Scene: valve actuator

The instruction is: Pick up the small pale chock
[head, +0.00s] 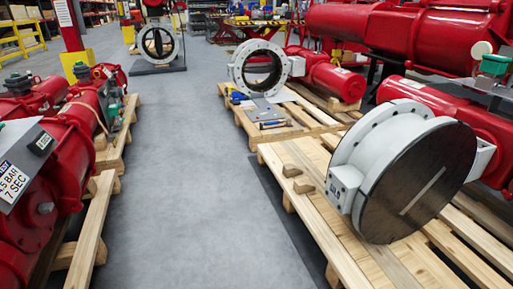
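Two small pale wooden blocks that look like chocks lie on the near right pallet, left of the large valve. One block (291,170) is slightly farther away. The other block (304,185) is a little nearer and to the right, close to the valve's pale side bracket. I cannot tell which of them the task means. Neither of my grippers is in view, and nothing is seen touching the blocks.
The large grey valve with a dark disc (425,180) stands on the near right pallet (320,225). Red actuators (75,150) line the left on pallets. Another valve (258,68) and tools on a sheet lie farther back. The grey floor aisle (190,190) is clear.

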